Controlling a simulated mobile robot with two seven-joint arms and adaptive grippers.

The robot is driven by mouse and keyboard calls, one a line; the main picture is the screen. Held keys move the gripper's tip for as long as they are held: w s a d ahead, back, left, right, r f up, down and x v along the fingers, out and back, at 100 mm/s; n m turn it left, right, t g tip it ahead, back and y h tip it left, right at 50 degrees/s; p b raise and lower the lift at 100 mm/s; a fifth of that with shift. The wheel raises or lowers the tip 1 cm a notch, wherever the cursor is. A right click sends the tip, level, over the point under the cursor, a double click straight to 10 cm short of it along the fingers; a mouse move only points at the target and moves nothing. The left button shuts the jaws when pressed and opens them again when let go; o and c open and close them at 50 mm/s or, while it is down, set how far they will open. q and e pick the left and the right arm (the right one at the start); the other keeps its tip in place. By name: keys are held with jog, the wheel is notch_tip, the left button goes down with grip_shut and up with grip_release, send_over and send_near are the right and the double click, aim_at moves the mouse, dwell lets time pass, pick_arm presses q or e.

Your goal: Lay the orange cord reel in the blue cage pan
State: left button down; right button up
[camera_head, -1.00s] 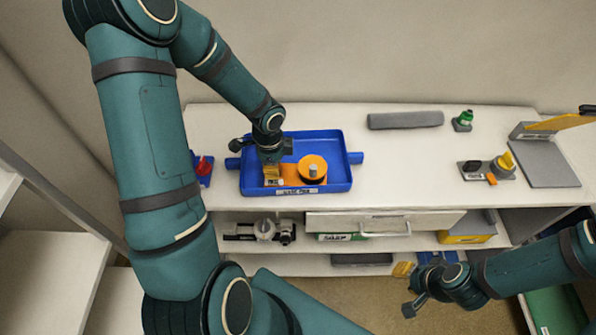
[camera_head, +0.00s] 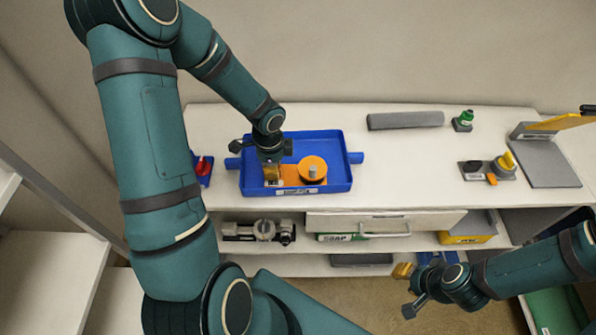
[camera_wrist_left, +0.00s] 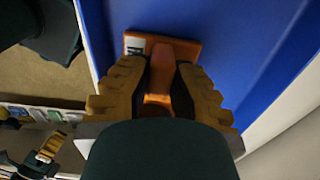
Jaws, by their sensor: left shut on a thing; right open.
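My left gripper (camera_head: 272,177) reaches down into the left part of the pan and is shut on the reel's handle end. In the left wrist view its yellow fingers (camera_wrist_left: 172,78) close around the orange handle (camera_wrist_left: 187,50), with the blue pan (camera_wrist_left: 235,45) behind; the drum is hidden there. My right gripper (camera_head: 406,290) is open and empty, low in front of the bench.
A red-handled item on a blue base (camera_head: 203,169) stands just left of the pan. A grey bar (camera_head: 405,120), a green-topped item (camera_head: 464,121) and a yellow-and-grey device (camera_head: 490,168) are farther right. Shelves with a drawer (camera_head: 385,222) lie below.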

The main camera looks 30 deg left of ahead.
dwell(0.5)
pick_arm(q)
jog(key=shift+c, duration=1.4)
grip_release()
jog(key=shift+r+p, duration=1.2)
jog(key=shift+r, duration=0.2)
jog(key=shift+r+p, duration=1.8)
jog(key=shift+r, duration=0.3)
jog(key=shift+f, duration=0.1)
